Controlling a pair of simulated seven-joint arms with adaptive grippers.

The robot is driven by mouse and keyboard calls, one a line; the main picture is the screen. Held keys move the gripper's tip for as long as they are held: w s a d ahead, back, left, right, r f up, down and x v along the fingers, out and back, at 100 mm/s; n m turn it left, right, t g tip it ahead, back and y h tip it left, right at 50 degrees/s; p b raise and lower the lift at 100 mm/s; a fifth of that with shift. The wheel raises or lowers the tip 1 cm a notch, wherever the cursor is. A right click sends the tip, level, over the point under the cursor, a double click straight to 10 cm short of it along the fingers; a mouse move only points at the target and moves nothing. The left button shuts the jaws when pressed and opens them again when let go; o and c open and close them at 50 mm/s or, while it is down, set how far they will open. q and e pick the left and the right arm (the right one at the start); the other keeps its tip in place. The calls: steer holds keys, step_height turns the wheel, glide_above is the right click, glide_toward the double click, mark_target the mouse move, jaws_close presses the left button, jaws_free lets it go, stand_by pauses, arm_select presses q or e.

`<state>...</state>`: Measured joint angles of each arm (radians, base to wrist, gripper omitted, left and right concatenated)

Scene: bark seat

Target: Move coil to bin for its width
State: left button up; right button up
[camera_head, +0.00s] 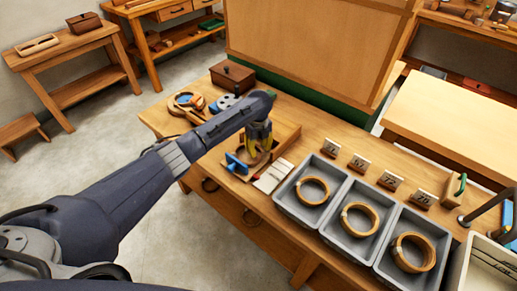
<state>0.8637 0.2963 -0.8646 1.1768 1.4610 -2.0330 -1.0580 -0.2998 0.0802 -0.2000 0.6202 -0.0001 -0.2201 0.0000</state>
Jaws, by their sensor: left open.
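Three grey bins stand in a row at the front of the bench. The left bin (283,200) holds a tan coil (301,193), the middle bin (328,229) holds a second coil (346,220), and the right bin (384,267) holds a third coil (399,258). Small number plates, such as the leftmost plate (330,148), stand behind the bins; their digits are too small to read surely. My left gripper (256,150) is open above a shallow wooden tray (290,131), left of the bins. I cannot tell whether a coil lies beneath it. My right gripper is not in view.
A brown box (232,76) and a round wooden dish (181,105) are further back. A wooden block with a green part (455,188) and dark bars (488,207) stand at right.

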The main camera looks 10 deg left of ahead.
arm_select(q)
jaws_close()
steer(key=shift+w, duration=0.1)
stand_by(0.3)
steer(key=shift+w+d, duration=0.4)
steer(key=shift+w, duration=0.35)
steer(key=shift+c, duration=0.8)
jaws_free()
steer(key=shift+r, duration=0.1)
steer(key=shift+w, duration=0.1)
